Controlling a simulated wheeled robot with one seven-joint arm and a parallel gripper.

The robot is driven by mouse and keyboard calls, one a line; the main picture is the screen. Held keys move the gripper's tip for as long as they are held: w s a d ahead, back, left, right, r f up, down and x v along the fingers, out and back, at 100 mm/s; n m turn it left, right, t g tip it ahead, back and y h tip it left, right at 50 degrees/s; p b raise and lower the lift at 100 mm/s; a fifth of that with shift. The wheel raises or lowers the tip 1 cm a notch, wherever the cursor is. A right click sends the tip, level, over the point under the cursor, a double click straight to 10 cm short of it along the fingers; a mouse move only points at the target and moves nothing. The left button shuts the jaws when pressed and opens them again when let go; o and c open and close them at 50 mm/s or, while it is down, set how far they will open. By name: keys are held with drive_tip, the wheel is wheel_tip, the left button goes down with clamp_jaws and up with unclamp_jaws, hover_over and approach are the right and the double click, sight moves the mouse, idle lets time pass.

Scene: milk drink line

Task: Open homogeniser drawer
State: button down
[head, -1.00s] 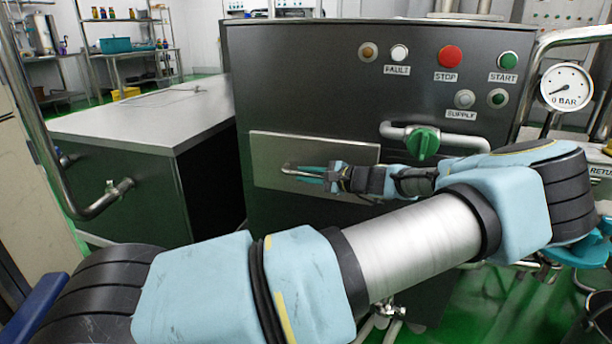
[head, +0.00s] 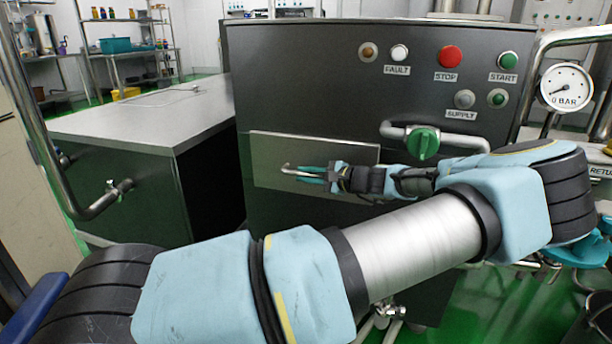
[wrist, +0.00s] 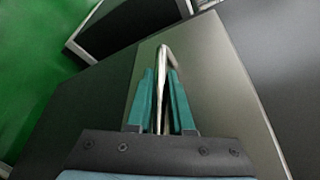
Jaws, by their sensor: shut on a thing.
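The homogeniser (head: 310,80) is a dark grey cabinet in the middle of the head view. Its drawer has a lighter steel front (head: 270,150), low on the left of the cabinet face, and looks flush with the face. A thin bent metal handle (head: 288,169) sits on the drawer front. My gripper (head: 312,173) has teal fingers shut on the handle. In the wrist view the handle (wrist: 162,60) runs between the two fingers (wrist: 160,100) and curves beyond their tips. My gripper hides part of the handle's right side.
A green valve knob (head: 423,143) on a bent pipe is just above my forearm. Indicator lights and a red stop button (head: 450,56) are higher up. A steel-topped bench (head: 140,115) stands at the left. Green floor shows below right.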

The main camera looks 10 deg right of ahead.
drive_tip(key=shift+s, duration=0.15)
drive_tip(key=s+a+p, duration=0.4)
drive_tip(key=s+a, duration=0.1)
drive_tip(key=s, duration=0.4)
drive_tip(key=s+a+p, duration=0.4)
drive_tip(key=s+a, duration=0.1)
drive_tip(key=s, duration=0.4)
drive_tip(key=shift+p, duration=0.35)
drive_tip(key=shift+s, duration=0.1)
drive_tip(key=c, duration=0.8)
unclamp_jaws()
drive_tip(key=v, duration=1)
drive_tip(key=shift+s+d, duration=0.25)
drive_tip(key=shift+d, duration=0.05)
drive_tip(key=shift+r, duration=0.1)
